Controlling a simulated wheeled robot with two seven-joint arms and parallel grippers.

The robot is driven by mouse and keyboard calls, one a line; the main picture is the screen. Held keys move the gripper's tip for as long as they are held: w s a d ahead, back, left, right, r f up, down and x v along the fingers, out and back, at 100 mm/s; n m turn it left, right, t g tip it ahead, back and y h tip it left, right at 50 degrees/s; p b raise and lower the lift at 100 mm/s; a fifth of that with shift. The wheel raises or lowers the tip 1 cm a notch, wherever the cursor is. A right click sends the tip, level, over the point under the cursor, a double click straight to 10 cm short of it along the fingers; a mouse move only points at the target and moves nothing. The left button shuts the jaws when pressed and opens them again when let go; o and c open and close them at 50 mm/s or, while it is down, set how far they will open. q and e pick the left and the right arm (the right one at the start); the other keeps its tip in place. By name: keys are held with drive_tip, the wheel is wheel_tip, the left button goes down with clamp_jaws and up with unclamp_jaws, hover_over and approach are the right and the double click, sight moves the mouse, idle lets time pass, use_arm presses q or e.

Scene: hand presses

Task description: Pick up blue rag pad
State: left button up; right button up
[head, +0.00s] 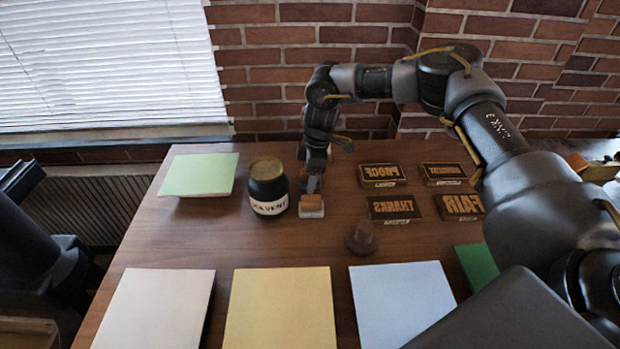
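A small block with an orange-brown top and a pale base (312,208) stands on the table right of the solvent jar. I cannot tell for sure whether it is the rag pad; its base looks whitish rather than clearly blue. My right gripper (313,187) points down directly over this block, its tips at or just above the brown top. Whether the fingers are closed on it is too small to tell. A flat light blue pad or sheet (402,296) lies at the table's front, right of the yellow one. My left gripper is not visible; only dark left arm parts show at the left edge.
The dark solvent jar (267,188) stands close left of the block. Dark lettered blocks (395,207) lie to the right, with a small brown knob (361,238) before them. Green (198,174), white (158,305) and yellow (281,308) sheets lie around. A brick wall is behind.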

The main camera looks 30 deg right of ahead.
drive_tip(key=c, duration=0.8)
drive_tip(key=shift+c, duration=0.2)
drive_tip(key=shift+r, duration=0.1)
drive_tip(key=shift+w+r, duration=0.1)
drive_tip(key=shift+r, duration=0.1)
wheel_tip(320, 180, up, 2)
drive_tip(key=shift+r+b, duration=0.1)
drive_tip(key=shift+b, duration=0.6)
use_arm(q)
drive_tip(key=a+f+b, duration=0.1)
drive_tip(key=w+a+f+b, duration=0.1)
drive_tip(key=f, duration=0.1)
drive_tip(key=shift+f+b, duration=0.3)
use_arm(e)
drive_tip(key=s+a+r, duration=0.7)
drive_tip(key=s+r, duration=0.3)
drive_tip(key=s, duration=0.2)
drive_tip(key=shift+a+r, duration=0.15)
drive_tip(key=shift+a, duration=0.1)
